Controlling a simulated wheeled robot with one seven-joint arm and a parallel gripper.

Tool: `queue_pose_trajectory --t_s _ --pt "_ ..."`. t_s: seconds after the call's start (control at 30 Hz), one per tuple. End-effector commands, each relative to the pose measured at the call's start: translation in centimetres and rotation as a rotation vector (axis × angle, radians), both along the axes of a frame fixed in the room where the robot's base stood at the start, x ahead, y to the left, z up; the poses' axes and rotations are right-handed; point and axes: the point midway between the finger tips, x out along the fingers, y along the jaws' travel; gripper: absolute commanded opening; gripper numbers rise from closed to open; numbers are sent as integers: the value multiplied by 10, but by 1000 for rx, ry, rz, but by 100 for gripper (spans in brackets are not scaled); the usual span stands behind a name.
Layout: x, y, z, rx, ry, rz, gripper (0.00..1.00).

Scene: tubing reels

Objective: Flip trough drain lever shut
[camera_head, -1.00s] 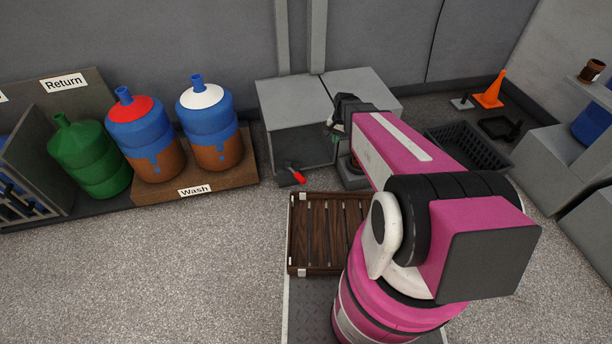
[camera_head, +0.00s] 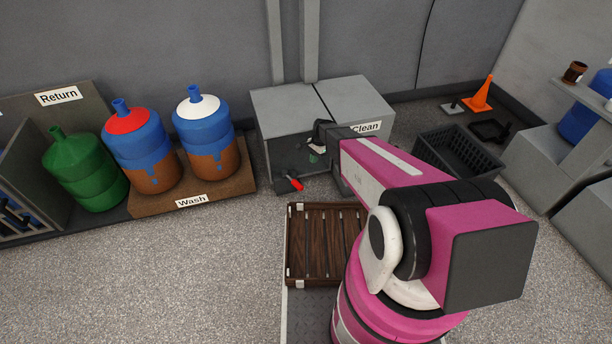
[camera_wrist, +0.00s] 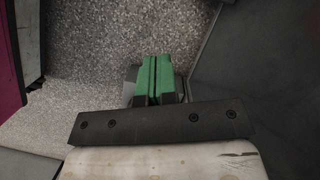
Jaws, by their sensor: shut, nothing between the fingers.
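The red-handled lever (camera_head: 295,183) sticks out low at the front of the grey box-like trough (camera_head: 288,113), near the floor. It is small in the head view, and its exact setting is hard to tell. My gripper (camera_head: 315,157) is in front of the trough's front face, above and a little right of the red handle, and appears apart from it. In the wrist view my gripper's green fingers (camera_wrist: 153,78) are pressed together with nothing between them. No red handle shows in the wrist view. My arm hides part of the trough's right side.
Blue-and-brown bottles with a red top (camera_head: 138,147) and a white top (camera_head: 206,133) stand on the Wash stand (camera_head: 240,185) at left. A green bottle (camera_head: 85,168) is beyond. A black crate (camera_head: 458,150) lies right. A slatted wooden rack (camera_head: 322,245) is in front.

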Motion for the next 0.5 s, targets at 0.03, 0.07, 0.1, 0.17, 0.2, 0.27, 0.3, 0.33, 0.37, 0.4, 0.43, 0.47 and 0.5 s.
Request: queue_pose_trajectory --t_s 0.03,0.07,0.1,0.17,0.2,0.27,0.3,0.33,0.37,0.4,0.43,0.47,0.5 --pt "0 1 -4 0 0 0 0" --pt "-1 1 -6 0 1 1 0" --pt "-1 2 -11 0 1 1 0" --pt "-3 4 -19 0 1 1 0" --pt "-4 6 -26 0 2 1 0" --pt "-5 8 -36 0 2 1 0" --pt "-6 9 -44 0 2 1 0" --pt "-8 10 -49 0 1 1 0" --pt "-9 11 -55 0 2 1 0" --pt "-10 13 -62 0 2 1 0" --pt "-11 14 -67 0 2 1 0" --pt "-12 15 -73 0 2 1 0" --pt "-13 17 -80 0 1 1 0"
